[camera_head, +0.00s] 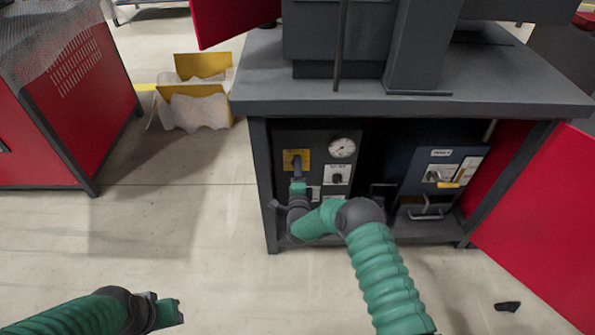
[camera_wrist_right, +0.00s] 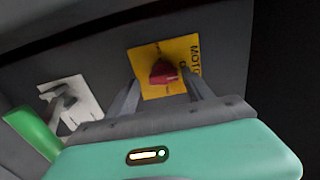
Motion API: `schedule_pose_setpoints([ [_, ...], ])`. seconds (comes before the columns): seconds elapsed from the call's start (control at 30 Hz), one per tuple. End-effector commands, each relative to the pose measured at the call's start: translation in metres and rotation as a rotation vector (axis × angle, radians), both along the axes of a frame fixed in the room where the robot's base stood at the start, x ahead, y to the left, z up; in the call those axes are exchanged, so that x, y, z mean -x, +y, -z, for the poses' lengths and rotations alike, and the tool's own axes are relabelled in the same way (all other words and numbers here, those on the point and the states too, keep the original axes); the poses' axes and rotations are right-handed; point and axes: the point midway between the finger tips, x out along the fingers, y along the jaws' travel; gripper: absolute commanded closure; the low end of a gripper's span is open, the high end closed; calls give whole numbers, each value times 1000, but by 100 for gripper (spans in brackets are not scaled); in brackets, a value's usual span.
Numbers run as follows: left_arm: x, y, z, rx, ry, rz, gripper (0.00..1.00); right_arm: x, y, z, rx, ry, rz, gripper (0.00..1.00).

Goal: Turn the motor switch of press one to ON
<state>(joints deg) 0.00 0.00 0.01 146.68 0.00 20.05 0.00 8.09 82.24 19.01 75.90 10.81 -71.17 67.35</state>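The motor switch is a red knob (camera_wrist_right: 163,72) on a yellow plate (camera_wrist_right: 183,48) lettered "MOTO…" in the right wrist view. The plate (camera_head: 287,156) also shows on the dark panel inside the press cabinet in the head view, where my gripper hides the knob. My right gripper (camera_wrist_right: 160,80) is open, with one finger on each side of the red knob. I cannot tell whether either finger touches it. The right gripper (camera_head: 297,168) also shows in front of the yellow plate. My left gripper (camera_head: 168,312) is low at the left, away from the cabinet; its fingers are unclear.
A second switch (camera_wrist_right: 63,103) on a white plate sits beside the motor switch, below a round gauge (camera_head: 343,148). A blue box (camera_head: 418,172) with a yellow handle (camera_head: 450,185) stands right in the cabinet. The worktop (camera_head: 290,95) overhangs; a red door (camera_head: 545,220) stands open.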

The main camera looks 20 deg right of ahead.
Motion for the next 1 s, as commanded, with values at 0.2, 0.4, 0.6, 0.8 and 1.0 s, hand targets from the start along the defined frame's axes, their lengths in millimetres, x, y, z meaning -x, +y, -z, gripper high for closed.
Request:
schedule_pose_setpoints([
  [0.2, 0, 0, 0, 0, 0, 0, 64, -1, 1, -3, 0, -5, -1, 41],
  [0.4, 0, 0, -17, 0, 0, 0, 64, 19, 7, -7, 0, -1, -2, 41],
  [0.6, 0, 0, -47, 0, 0, 0, 64, 73, 22, -9, -1, 2, -2, 41],
  [0.8, 0, 0, -69, 0, 0, 0, 64, 127, 37, -6, -1, 2, -2, 41],
  [1.0, 0, 0, -77, 0, 0, 0, 64, 157, 46, -3, 0, -1, -1, 41],
])
